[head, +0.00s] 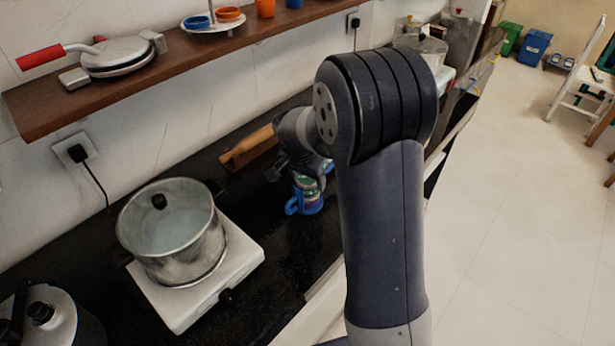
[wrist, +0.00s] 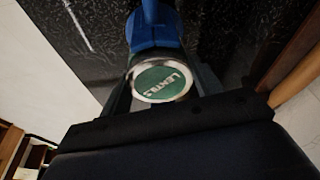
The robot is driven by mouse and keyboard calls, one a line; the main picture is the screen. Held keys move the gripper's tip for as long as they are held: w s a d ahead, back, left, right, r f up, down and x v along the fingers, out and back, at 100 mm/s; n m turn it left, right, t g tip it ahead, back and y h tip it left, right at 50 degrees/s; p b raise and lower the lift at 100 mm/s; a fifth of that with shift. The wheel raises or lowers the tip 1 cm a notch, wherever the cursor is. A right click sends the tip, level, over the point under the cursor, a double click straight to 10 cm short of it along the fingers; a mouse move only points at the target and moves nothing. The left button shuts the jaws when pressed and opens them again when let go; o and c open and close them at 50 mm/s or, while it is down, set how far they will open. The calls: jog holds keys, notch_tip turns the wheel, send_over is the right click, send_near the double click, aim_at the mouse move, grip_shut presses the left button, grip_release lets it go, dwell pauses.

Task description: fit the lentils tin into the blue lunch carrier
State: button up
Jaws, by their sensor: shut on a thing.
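The lentils tin (wrist: 162,82) shows its round green lid with a metal rim in the wrist view. My gripper (wrist: 163,92) is shut on it, with one dark finger on each side. The blue lunch carrier (wrist: 155,38) shows just beyond the tin in the wrist view. In the head view the blue carrier (head: 293,206) stands on the black counter, with its handle to the left. The tin (head: 306,183) is at the carrier's top, below my gripper (head: 312,175), which partly covers it. I cannot tell how deep the tin sits in the carrier.
A glass-lidded pot (head: 172,240) stands on a white hot plate (head: 185,308) at left. A rolling pin (head: 248,145) lies on a wooden rest behind the carrier. A wooden shelf (head: 180,62) overhangs the counter. Bare counter lies between hot plate and carrier.

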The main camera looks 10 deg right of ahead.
jog(key=shift+f, duration=0.4)
jog(key=o, duration=1.5)
jog(key=shift+o, duration=0.2)
jog(key=shift+r+p, duration=3.25)
jog(key=shift+r, duration=2.2)
jog(key=shift+f, duration=0.1)
